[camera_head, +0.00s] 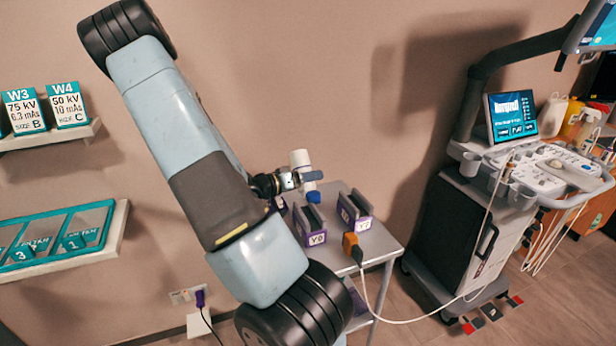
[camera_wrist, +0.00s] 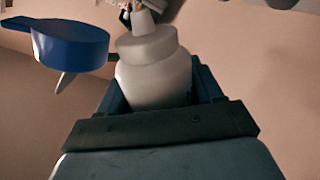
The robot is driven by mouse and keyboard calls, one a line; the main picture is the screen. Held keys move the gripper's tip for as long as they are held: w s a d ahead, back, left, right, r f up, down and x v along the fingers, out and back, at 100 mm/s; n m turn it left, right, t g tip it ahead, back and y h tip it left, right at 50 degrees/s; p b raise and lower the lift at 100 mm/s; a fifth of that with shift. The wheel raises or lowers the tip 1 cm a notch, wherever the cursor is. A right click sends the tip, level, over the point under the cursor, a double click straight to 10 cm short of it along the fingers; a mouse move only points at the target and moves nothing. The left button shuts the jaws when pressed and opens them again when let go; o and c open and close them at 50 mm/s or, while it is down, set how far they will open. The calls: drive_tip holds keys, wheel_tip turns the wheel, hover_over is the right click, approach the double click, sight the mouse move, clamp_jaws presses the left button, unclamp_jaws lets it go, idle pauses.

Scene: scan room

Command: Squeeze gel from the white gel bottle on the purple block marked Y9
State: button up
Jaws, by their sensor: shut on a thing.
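The white gel bottle (camera_head: 300,160) is held in my gripper (camera_head: 291,182), which is shut on its body. In the head view its blue cap (camera_head: 313,196) is at the lower end, so the bottle looks upside down. In the wrist view the bottle (camera_wrist: 152,78) sits between the jaws, with its pale nozzle bare and the blue cap (camera_wrist: 68,45) swung out to the left. Just below the cap in the head view is a purple-and-grey block (camera_head: 317,239); its mark reads Y9 or Y0, too small to be sure. I cannot tell the gap between them.
A second purple block (camera_head: 363,223), marked Y7, stands to the right on the small grey table (camera_head: 383,245). An orange plug (camera_head: 351,244) with a white cable sits at the table's front. An ultrasound cart (camera_head: 460,235) stands further right. Wall shelves are at left.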

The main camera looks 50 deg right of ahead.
drive_tip(key=shift+s+f+m, duration=0.1)
drive_tip(key=shift+m, duration=0.3)
drive_tip(key=shift+a, duration=0.2)
idle(0.5)
drive_tip(key=shift+o, duration=0.9)
drive_tip(key=c, duration=0.5)
idle(0.3)
drive_tip(key=o, duration=0.4)
drive_tip(key=shift+c, duration=0.2)
